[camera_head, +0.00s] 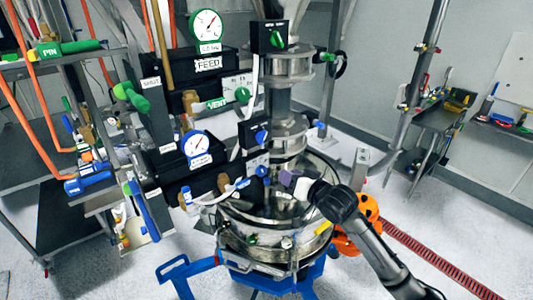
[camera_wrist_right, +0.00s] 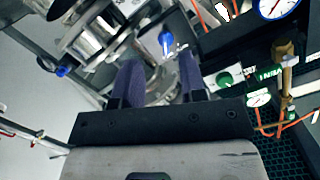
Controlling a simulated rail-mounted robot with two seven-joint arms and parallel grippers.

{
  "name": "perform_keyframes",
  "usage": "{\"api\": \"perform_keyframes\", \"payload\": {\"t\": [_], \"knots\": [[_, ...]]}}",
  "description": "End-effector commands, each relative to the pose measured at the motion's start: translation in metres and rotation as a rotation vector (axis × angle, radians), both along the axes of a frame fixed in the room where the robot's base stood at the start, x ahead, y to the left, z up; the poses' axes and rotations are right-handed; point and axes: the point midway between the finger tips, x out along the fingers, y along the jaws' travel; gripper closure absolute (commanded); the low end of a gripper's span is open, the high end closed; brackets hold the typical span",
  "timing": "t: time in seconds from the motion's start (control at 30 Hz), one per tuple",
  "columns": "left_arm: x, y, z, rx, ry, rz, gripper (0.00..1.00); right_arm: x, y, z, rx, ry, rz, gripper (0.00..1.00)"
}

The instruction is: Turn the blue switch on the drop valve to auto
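A blue switch (camera_head: 261,170) sits on a pale labelled plate beside the metal column, just above the steel vessel; its lettering is too small to read. A second blue switch (camera_head: 262,136) is on a black box higher up on the column. My right gripper (camera_head: 286,178) comes in from the lower right, its purple fingertips just right of the lower switch. In the right wrist view its two purple fingers are apart and empty, and a blue switch (camera_wrist_right: 166,42) shows beyond their tips, between them. My left gripper is not in view.
The round steel vessel (camera_head: 255,236) stands below my right gripper. Black boxes with gauges, a green knob (camera_head: 243,94) and pipes crowd the left side. Free floor lies to the right, crossed by a red grating (camera_head: 440,258).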

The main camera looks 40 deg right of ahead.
Motion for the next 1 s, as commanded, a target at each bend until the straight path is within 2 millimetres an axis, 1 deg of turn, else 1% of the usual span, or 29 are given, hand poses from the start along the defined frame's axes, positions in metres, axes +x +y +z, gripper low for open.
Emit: {"api": "perform_keyframes", "payload": {"t": [0.03,0.1,0.2,0.3,0.37,0.47,0.7,0.9,1.0], "knots": [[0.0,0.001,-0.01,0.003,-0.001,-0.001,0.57,0.005,-0.011,0.011,0.021,-0.043,-0.009,0.62],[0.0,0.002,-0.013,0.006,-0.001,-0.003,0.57,0.009,-0.02,0.026,0.047,-0.086,-0.015,0.62],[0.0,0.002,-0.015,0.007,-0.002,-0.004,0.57,0.014,-0.028,0.04,0.072,-0.122,-0.019,0.62],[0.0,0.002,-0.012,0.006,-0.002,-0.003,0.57,0.022,-0.031,0.046,0.082,-0.134,-0.021,0.62],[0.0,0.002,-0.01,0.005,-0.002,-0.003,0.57,0.031,-0.031,0.047,0.084,-0.134,-0.022,0.62],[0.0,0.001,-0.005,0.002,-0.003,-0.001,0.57,0.048,-0.031,0.048,0.083,-0.133,-0.021,0.62],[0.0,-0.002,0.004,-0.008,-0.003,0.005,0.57,0.093,-0.031,0.047,0.081,-0.132,-0.021,0.62],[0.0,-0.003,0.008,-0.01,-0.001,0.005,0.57,0.122,-0.03,0.047,0.079,-0.132,-0.021,0.62],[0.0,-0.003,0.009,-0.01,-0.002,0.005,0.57,0.132,-0.031,0.046,0.08,-0.131,-0.021,0.62]]}}
